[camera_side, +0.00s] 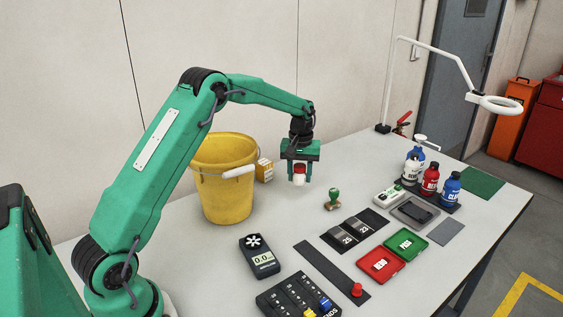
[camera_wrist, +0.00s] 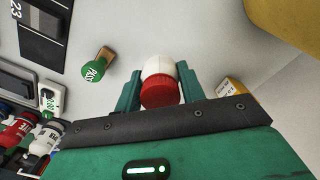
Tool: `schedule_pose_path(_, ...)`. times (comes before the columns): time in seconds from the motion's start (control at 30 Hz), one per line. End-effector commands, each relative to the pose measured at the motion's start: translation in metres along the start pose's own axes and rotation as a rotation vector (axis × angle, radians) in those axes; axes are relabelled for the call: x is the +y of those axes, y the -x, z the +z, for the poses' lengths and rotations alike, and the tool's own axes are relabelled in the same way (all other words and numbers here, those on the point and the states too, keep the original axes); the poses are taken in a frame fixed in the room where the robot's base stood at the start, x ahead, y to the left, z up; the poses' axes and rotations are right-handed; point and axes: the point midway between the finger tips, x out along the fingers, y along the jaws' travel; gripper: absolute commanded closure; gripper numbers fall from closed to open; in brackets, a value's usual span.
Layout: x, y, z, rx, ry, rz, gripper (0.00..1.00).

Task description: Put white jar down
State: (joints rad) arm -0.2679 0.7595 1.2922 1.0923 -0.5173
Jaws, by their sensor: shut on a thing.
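The white jar (camera_side: 299,177) with a red lid is between the two fingers of my gripper (camera_side: 299,173) in the side view. It also shows in the wrist view (camera_wrist: 159,68), with the red lid nearest the camera and a green finger on each side. My gripper (camera_wrist: 159,88) is shut on the jar. The jar looks upright. I cannot tell whether its base touches the table (camera_side: 400,160) or hangs just above it.
A yellow bucket (camera_side: 225,180) and a small yellow-white box (camera_side: 264,170) stand left of the jar. A green stamp (camera_side: 333,199) is at its right front. Bare table is behind the jar.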

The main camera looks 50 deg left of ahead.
Motion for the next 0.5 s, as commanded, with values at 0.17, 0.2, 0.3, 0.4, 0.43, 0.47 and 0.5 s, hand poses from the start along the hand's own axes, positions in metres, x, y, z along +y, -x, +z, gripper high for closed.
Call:
schedule_pose_path(0.17, -0.017, -0.019, -0.025, -0.001, 0.003, 0.0, 0.85)
schedule_pose_path(0.2, -0.021, -0.022, -0.03, 0.0, 0.002, 0.0, 0.85)
schedule_pose_path(0.3, -0.028, -0.029, -0.04, 0.0, 0.002, 0.0, 0.85)
schedule_pose_path(0.4, -0.032, -0.034, -0.047, 0.0, 0.0, 0.0, 0.85)
schedule_pose_path(0.43, -0.033, -0.035, -0.048, 0.001, 0.0, 0.001, 0.85)
schedule_pose_path(0.47, -0.034, -0.035, -0.049, 0.001, 0.0, 0.001, 0.85)
schedule_pose_path(0.5, -0.034, -0.035, -0.05, 0.001, 0.0, 0.001, 0.85)
